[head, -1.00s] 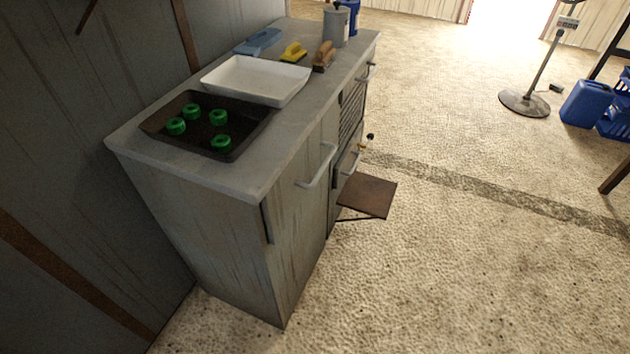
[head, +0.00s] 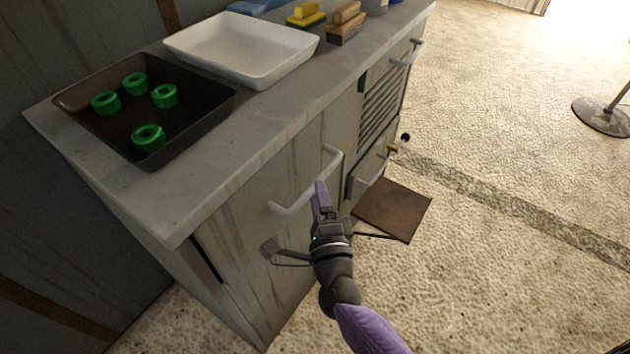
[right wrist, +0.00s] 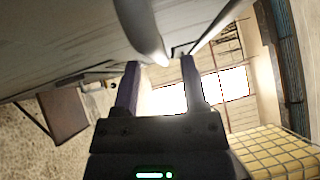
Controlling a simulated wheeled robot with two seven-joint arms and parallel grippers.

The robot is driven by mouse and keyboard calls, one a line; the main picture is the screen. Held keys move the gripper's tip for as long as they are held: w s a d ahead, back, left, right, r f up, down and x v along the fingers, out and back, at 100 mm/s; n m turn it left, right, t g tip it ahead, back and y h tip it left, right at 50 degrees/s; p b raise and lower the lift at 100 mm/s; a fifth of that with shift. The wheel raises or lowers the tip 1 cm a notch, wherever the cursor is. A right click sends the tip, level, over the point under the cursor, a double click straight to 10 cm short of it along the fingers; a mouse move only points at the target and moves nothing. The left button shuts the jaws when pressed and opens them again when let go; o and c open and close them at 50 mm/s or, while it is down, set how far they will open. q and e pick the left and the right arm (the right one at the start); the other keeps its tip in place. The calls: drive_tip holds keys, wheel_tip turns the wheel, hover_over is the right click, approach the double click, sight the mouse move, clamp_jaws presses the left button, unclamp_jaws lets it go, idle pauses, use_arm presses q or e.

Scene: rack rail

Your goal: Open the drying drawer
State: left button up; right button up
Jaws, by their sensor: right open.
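The grey cabinet has a tall front panel (head: 245,255) with a pale bar handle (head: 289,207) near its top; the panel sits flush with the cabinet front. I cannot tell for certain that this panel is the drying drawer. My right gripper (head: 321,188), with purple fingers, is open at the handle, overlapping its middle in the head view. In the right wrist view the fingers (right wrist: 160,68) are spread and empty, and the pale handle (right wrist: 143,28) lies just ahead of their tips. Whether they touch is unclear. My left gripper is not in view.
On the countertop (head: 215,155) are a dark tray (head: 190,135) with several green rings, a white tray (head: 240,68) and brushes (head: 346,22). A brown flap (head: 395,212) sticks out low beyond the panel. The floor to the right is mostly clear.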

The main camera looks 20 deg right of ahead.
drive_tip(key=shift+w+d+r, duration=0.1)
drive_tip(key=shift+w+d, duration=0.05)
drive_tip(key=shift+w, duration=0.75)
drive_tip(key=shift+w+d+r, duration=0.1)
drive_tip(key=shift+w, duration=0.75)
clamp_jaws()
